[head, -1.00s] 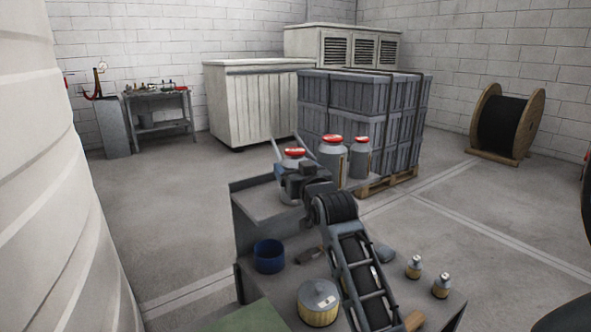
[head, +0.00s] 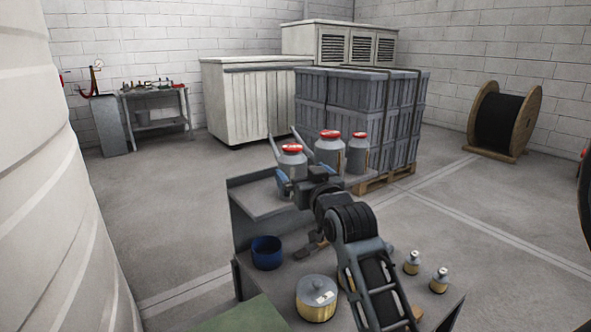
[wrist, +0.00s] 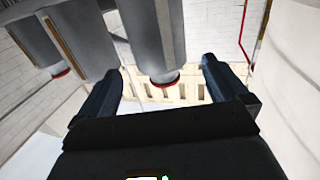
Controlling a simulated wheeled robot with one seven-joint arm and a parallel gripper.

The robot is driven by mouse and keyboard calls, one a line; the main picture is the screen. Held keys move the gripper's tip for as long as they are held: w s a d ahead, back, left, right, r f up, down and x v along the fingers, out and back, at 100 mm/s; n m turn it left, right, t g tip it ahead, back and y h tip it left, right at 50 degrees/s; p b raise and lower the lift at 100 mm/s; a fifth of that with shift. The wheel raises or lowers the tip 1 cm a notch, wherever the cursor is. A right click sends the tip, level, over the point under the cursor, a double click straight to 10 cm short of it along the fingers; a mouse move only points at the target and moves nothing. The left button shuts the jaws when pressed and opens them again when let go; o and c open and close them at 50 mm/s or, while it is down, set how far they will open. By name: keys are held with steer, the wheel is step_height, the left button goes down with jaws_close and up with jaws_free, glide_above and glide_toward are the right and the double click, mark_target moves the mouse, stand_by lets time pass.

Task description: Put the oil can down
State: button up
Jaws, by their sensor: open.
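Three grey cans with red lids stand on the raised shelf of the bench in the head view: a left one (head: 291,162), a middle one (head: 329,152) and a right one (head: 358,155). I cannot tell by marking which is the oil can. My gripper (head: 302,174) is open at the left can, which stands upright. In the wrist view the cans appear upside down; one can (wrist: 158,40) shows between the spread fingers of my gripper (wrist: 160,80), with nothing gripped. The hand partly hides the left can's lower part in the head view.
The bench's lower surface holds a blue cup (head: 267,253), a grey-and-yellow tin (head: 317,299) and two small bottles (head: 412,263). A stacked crate pallet (head: 385,110) stands behind the shelf. A large white tank (head: 50,190) is at left. Floor is free left of the bench.

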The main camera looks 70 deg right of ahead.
steer(key=shift+v, duration=2.7)
steer(key=s+a+f+n+t+y, duration=0.1)
steer(key=s+a+f+n+y, duration=0.15)
steer(key=a+f, duration=0.55)
steer(key=s+a+f+n+t+y, duration=0.1)
steer(key=a+f+n+t+y, duration=0.2)
steer(key=a, duration=1)
steer(key=s+a+f+n+g+y, duration=0.1)
steer(key=s+a+n+y, duration=0.2)
steer(key=s+a+y, duration=0.4)
steer(key=s+a, duration=0.6)
steer(key=s, duration=0.3)
steer(key=shift+s+a+f+n+y, duration=0.2)
steer(key=shift+s+f+n+y, duration=0.05)
steer(key=shift+s+n+y, duration=0.1)
